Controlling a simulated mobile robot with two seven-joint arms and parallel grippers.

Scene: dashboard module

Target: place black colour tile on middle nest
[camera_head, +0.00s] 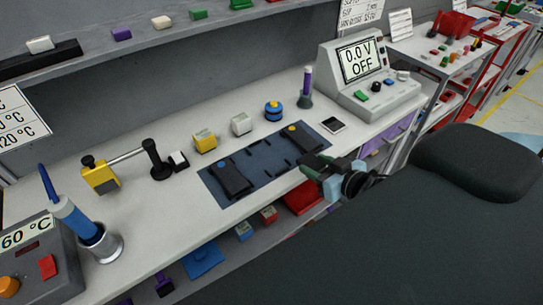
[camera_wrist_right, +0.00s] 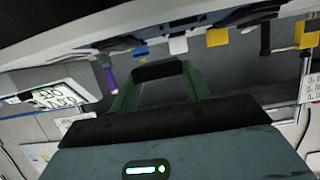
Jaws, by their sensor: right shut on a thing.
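My right gripper (camera_head: 318,172) is at the front edge of the bench, by the right end of the blue mat. In the right wrist view its green fingers (camera_wrist_right: 158,82) are shut on a black piece (camera_wrist_right: 158,70), which looks like the black tile. The blue mat (camera_head: 240,200) holds one dark module (camera_head: 231,179) at its left and another (camera_head: 301,138) at its right. The middle nest (camera_head: 268,159), between them, shows small black corner marks and looks empty. My left gripper is not in view.
A small dark tile with a pale rim (camera_head: 332,125) lies right of the mat. The meter (camera_head: 369,80) stands at the right.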

